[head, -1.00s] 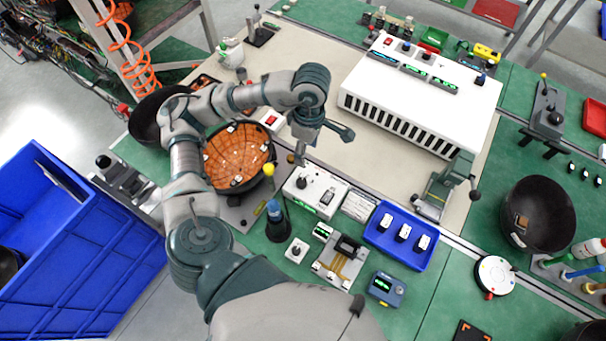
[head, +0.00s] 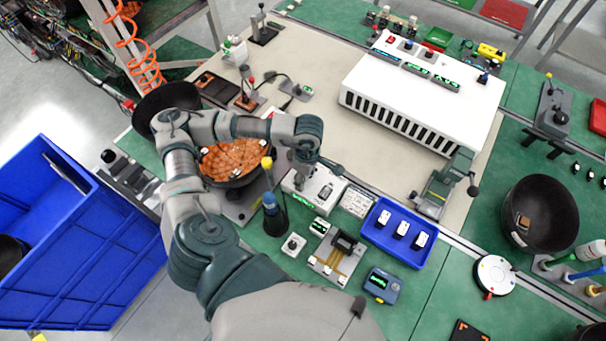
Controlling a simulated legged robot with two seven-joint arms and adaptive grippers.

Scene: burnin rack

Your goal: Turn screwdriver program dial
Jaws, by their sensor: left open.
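A small white control box (head: 325,193) stands near the front edge of the beige mat, with dark controls and a green display on its front. I take it to be the screwdriver controller; its dial is mostly hidden behind my left gripper. My left gripper (head: 318,173) is open and empty, fingers pointing down over the left part of this box. I cannot tell whether a finger touches the dial. My right gripper is not in view.
A blue tray (head: 410,253) with white modules lies right of the box. A clamp fixture (head: 445,185) and a large white rack unit (head: 420,95) stand beyond. The mat's middle is clear.

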